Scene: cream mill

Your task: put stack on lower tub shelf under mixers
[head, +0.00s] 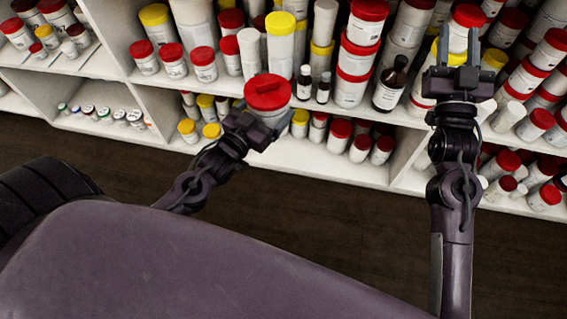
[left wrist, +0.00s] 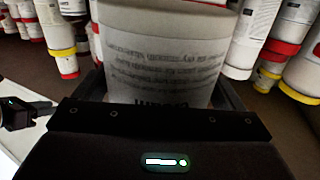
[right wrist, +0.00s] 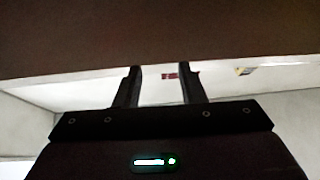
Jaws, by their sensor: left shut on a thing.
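My left gripper (head: 262,128) is shut on a white tub with a red lid (head: 268,97), held in front of the shelves. In the left wrist view the tub's printed white wall (left wrist: 165,60) fills the space between the fingers. Whether it is one tub or a stack is hard to tell. The lower shelf (head: 330,172) holds red- and yellow-lidded tubs behind and below it. My right gripper (head: 458,58) is raised at the right, its fingers apart. The right wrist view shows nothing between them (right wrist: 160,88). I cannot pick out any mixers.
The upper shelf is crowded with white tubs, and a brown bottle (head: 388,88) stands near its front edge. Small jars (head: 103,115) stand on the lower left shelf. White dividers (head: 165,112) separate the bays. The dark floor (head: 330,205) in front is clear.

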